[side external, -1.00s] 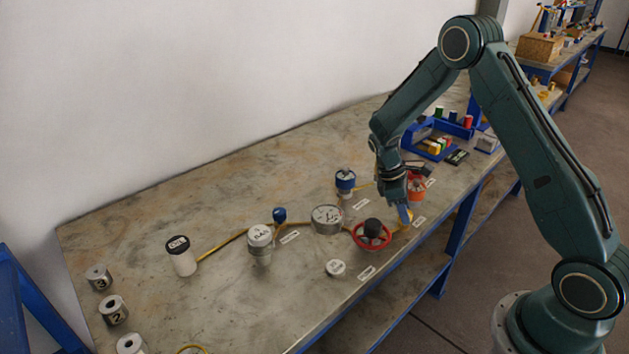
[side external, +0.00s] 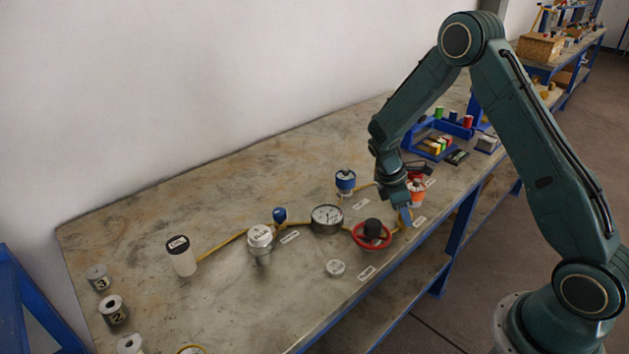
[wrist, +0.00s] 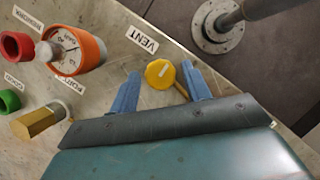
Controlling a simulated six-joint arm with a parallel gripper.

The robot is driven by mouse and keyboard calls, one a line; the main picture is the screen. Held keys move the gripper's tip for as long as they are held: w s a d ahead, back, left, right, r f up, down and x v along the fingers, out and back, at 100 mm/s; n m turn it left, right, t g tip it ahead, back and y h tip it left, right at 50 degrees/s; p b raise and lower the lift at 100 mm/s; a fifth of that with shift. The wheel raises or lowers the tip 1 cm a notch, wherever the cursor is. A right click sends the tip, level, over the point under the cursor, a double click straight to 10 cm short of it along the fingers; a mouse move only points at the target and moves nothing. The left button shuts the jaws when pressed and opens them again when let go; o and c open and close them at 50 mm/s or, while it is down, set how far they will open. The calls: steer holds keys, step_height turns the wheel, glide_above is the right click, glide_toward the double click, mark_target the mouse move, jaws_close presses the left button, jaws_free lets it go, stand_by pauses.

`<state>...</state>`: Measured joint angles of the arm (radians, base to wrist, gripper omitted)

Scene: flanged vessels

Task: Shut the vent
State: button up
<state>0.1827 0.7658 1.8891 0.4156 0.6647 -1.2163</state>
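The vent shows in the wrist view as a round yellow knob (wrist: 160,73) with a pale mark on its top, next to a white label (wrist: 142,40) reading VENT. My gripper (wrist: 161,88) is open, with one blue finger to the left of the knob and the other to its right. A gap shows on the left side; the right finger is close to the knob, and I cannot tell if it touches. In the side view my gripper (side external: 405,215) points down near the bench's front edge and mostly hides the vent.
In the side view, a red handwheel (side external: 372,240) and a gauge (side external: 327,218) stand nearby.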

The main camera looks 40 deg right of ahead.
steer(key=shift+o, duration=0.2)
steer(key=shift+r, duration=0.1)
steer(key=v, duration=1.3)
steer(key=shift+w+r, duration=0.2)
steer(key=shift+r, duration=0.05)
steer(key=shift+a+r, duration=0.1)
steer(key=shift+a, duration=0.05)
steer(key=s+a+r+m+t+y, duration=0.1)
steer(key=s+a+r+m+t, duration=0.15)
steer(key=s+r, duration=0.35)
steer(key=s+a+r+m+t, duration=0.25)
steer(key=s+r, duration=0.25)
steer(key=r, duration=0.3)
steer(key=s+a+r+m+t+y, duration=0.1)
steer(key=s+a+m+t+y, duration=0.1)
steer(key=s+a, duration=0.5)
steer(key=s+m+t, duration=0.1)
steer(key=s+m, duration=0.1)
steer(key=s, duration=0.4)
steer(key=shift+r+t, duration=0.2)
steer(key=shift+t, duration=0.1)
